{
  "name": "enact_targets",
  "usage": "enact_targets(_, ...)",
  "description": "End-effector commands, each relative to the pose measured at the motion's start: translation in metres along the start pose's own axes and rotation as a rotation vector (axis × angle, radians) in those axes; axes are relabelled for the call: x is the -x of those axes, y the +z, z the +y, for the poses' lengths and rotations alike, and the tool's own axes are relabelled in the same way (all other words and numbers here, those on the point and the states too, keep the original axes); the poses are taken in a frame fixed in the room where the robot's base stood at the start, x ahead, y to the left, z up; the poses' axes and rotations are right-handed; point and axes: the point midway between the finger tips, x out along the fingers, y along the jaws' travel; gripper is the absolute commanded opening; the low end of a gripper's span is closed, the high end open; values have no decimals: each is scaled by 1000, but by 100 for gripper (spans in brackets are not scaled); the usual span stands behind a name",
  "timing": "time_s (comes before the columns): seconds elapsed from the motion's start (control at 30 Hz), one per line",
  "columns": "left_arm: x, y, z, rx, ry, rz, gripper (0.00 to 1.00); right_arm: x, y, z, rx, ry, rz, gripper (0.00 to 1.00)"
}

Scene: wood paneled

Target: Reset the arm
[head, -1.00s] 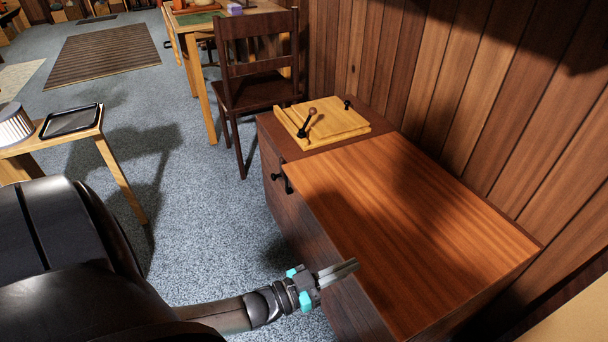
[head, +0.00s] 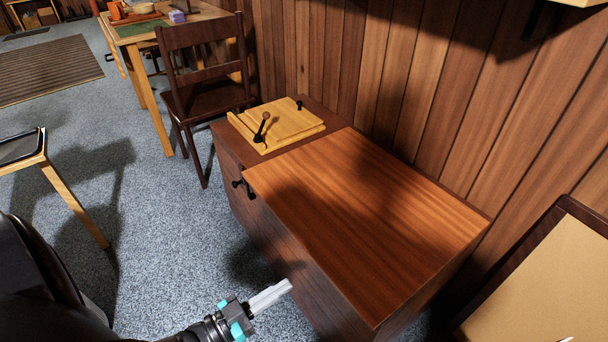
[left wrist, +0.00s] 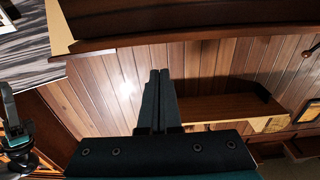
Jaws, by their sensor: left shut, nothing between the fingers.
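My left gripper (head: 270,297) is at the bottom of the head view, beside the front of the wooden cabinet (head: 370,235). Its fingers are together with nothing between them. The left wrist view also shows the shut fingers (left wrist: 160,95), with the wood-paneled wall behind them. I do not see my right gripper in the head view. A dark gripper-like part shows at the left edge of the left wrist view, but I cannot tell its state.
A yellow wooden board (head: 278,125) with a dark-handled lever lies on the cabinet's far end. A dark chair (head: 205,95) stands behind it. A small table (head: 40,160) is at the left, and a framed tan board (head: 545,285) at the right. Carpet between is clear.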

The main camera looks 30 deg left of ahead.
Motion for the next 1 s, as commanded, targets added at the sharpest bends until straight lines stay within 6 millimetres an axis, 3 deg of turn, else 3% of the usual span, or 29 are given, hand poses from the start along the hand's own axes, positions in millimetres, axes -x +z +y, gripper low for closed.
enact_targets(0.37, -9, 4, 7, 9, -10, -35, 0, 0, 0, -1, 0, -2, 0, 50)
enact_targets(0.7, -55, 21, 44, 36, -67, -297, 0, 0, 0, 0, 0, -1, 0, 50)
enact_targets(1.0, -70, 19, 66, 41, -106, -524, 0, 0, 0, 0, 0, -1, 0, 50)
